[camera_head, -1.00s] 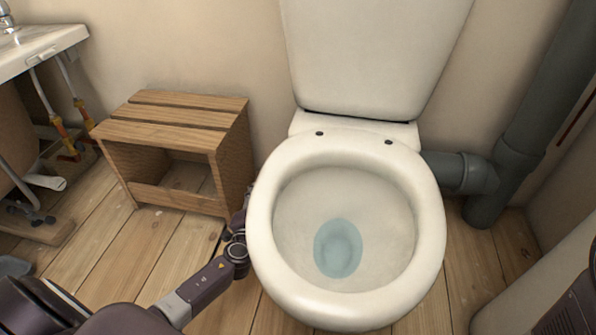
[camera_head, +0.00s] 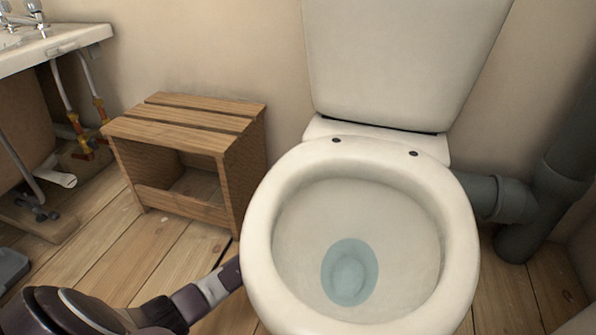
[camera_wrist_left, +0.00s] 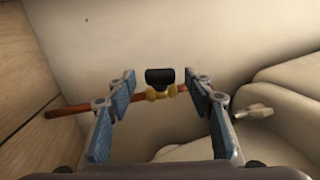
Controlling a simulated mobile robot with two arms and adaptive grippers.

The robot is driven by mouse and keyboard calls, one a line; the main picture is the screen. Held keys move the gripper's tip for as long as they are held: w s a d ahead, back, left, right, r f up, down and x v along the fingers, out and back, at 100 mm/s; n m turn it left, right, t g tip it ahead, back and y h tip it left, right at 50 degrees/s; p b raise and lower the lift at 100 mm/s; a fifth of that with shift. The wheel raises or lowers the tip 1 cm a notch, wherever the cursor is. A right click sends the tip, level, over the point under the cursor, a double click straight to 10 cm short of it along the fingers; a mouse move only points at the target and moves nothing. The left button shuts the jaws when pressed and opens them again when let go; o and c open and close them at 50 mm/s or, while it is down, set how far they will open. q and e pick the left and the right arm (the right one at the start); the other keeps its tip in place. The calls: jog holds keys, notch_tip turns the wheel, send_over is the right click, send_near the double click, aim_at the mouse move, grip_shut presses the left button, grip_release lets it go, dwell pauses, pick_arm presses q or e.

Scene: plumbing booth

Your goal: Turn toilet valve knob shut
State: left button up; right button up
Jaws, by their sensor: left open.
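The toilet valve knob (camera_wrist_left: 160,77) is a small black handle on a brass valve body (camera_wrist_left: 161,93), set on a copper pipe (camera_wrist_left: 70,111) in the left wrist view. My left gripper (camera_wrist_left: 163,82) is open. Its two blue-padded fingers lie on either side of the knob in the picture, with visible gaps; I cannot tell how far ahead the knob is. In the head view the forearm reaches in from lower left beside the toilet (camera_head: 258,235), and the bowl hides the gripper and valve. My right gripper is not in view.
A wooden stool (camera_head: 190,117) stands left of the toilet. The sink (camera_head: 60,45) with its pipes is at the far left. A grey drain pipe (camera_head: 500,199) runs at the right. Bare floorboards (camera_head: 105,250) lie in front of the stool.

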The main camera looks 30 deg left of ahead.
pick_arm(q)
jog(key=shift+w, duration=0.15)
jog(key=shift+c, duration=0.4)
jog(key=c, duration=1.1)
jog(key=m+t, duration=0.1)
jog(key=f+m+t, duration=0.1)
jog(key=t, duration=0.1)
jog(key=shift+w+a, duration=0.15)
jog(key=shift+a, duration=0.05)
jog(key=shift+m+t+h, duration=0.3)
jog(key=shift+m+t, duration=0.1)
jog(key=shift+m, duration=0.1)
jog(key=o, duration=1.2)
jog(key=shift+r, duration=0.1)
